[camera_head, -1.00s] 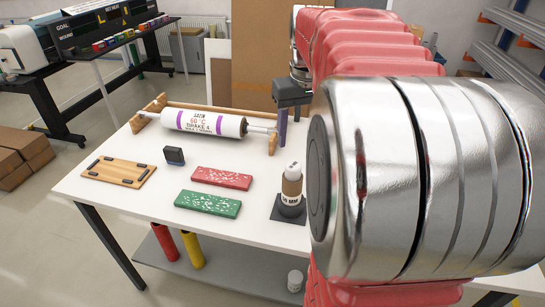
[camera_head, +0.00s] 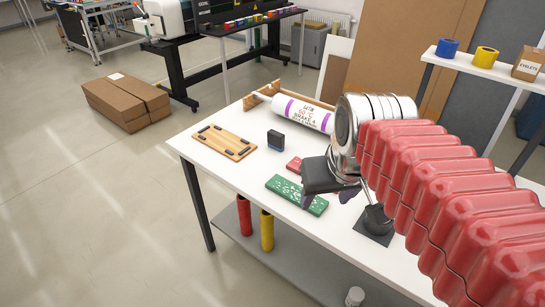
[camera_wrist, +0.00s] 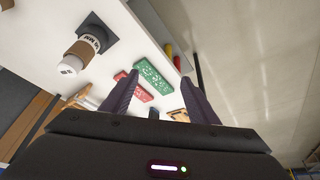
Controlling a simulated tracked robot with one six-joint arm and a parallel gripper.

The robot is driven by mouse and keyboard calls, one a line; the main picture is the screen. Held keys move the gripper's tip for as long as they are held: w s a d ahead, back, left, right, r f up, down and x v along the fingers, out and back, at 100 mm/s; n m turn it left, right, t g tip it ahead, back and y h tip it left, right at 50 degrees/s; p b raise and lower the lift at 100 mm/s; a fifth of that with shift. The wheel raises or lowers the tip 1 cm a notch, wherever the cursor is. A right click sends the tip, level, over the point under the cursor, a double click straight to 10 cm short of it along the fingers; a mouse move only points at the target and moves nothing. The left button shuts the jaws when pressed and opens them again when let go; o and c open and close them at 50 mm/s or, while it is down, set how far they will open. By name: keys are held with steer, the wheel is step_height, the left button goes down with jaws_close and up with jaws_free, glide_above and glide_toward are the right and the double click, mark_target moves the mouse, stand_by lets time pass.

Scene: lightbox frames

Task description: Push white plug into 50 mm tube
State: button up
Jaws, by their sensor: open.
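A tube (camera_wrist: 85,46) with a brown band and lettering ending in "MM" stands on a square black base (camera_wrist: 97,30) in the wrist view. A white plug-like end (camera_wrist: 70,65) shows at its free end; I cannot tell how deep it sits. In the head view the black base (camera_head: 374,238) is at the right of the table, and my arm hides most of the tube. My gripper (camera_head: 327,199) is open and empty, left of the tube, above the green block's right end. Its spread fingers also show in the wrist view (camera_wrist: 160,96).
A green block (camera_head: 290,193) and a partly hidden red block (camera_head: 294,165) lie below and behind my gripper. A black block (camera_head: 276,140), wooden board (camera_head: 225,142) and white roller (camera_head: 301,112) are farther left and back. A small white cylinder (camera_head: 355,296) is below the table.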

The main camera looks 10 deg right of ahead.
steer(key=s+a+f+n+t, duration=0.1)
steer(key=s+a+f, duration=0.2)
steer(key=a, duration=0.2)
steer(key=shift+s+a+f+y, duration=0.15)
steer(key=shift+s+y, duration=0.2)
steer(key=shift+y, duration=0.05)
stand_by(0.9)
